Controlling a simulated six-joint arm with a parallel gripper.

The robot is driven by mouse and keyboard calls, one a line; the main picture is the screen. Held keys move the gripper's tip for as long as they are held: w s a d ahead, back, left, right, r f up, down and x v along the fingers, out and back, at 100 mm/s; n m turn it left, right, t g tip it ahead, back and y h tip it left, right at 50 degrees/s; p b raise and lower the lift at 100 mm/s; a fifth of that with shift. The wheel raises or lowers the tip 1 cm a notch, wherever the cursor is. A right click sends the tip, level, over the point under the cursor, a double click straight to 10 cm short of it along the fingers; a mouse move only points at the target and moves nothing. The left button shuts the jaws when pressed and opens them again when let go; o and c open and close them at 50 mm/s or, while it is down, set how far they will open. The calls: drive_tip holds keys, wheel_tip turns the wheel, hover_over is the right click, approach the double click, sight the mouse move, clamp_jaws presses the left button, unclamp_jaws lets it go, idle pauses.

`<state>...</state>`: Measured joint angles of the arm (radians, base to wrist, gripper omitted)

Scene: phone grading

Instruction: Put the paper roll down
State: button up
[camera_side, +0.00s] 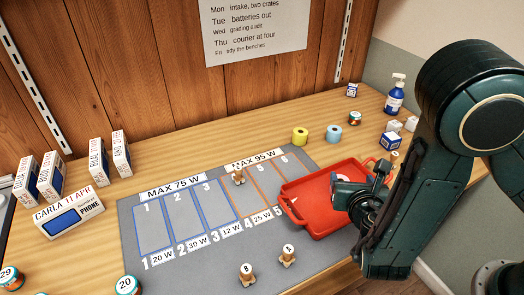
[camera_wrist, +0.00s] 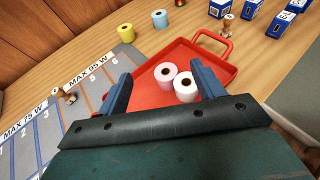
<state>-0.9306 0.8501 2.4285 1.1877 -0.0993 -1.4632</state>
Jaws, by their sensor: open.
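A pink paper roll (camera_wrist: 167,81) and a white paper roll (camera_wrist: 185,97) stand side by side in the red tray (camera_side: 312,229). The tray also shows in the wrist view (camera_wrist: 226,68). My gripper (camera_wrist: 163,82) is open, with its two blue fingers spread wide on either side of the two rolls. Neither finger visibly grips a roll. In the side view my gripper (camera_side: 345,190) is low over the right part of the tray and hides most of what is there. A yellow roll (camera_side: 300,137) and a light blue roll (camera_side: 333,134) stand on the bench behind the tray.
A grey mat (camera_side: 200,263) with numbered lanes lies left of the tray. Pawn-like pieces A (camera_side: 288,255) and B (camera_side: 246,274) stand at its front; another (camera_side: 238,177) stands near lane 4.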

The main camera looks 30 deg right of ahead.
drive_tip(key=s+d+r+m+g+y, duration=0.1)
drive_tip(key=s+d+r+m+g, duration=0.3)
drive_tip(key=m, duration=0.5)
drive_tip(key=s+d+r+m+g+y, duration=0.1)
drive_tip(key=s+d+r+m+g, duration=0.15)
drive_tip(key=d+r+m, duration=0.45)
drive_tip(key=s+a+r+m+y, duration=0.1)
drive_tip(key=s+r+m+y, duration=0.4)
drive_tip(key=s+r+m, duration=0.5)
drive_tip(key=shift+s+a+r+m+t+y, duration=0.35)
drive_tip(key=shift+s+m+t, duration=0.1)
drive_tip(key=shift+s+m, duration=1.05)
drive_tip(key=shift+o, duration=0.4)
drive_tip(key=shift+w, duration=0.3)
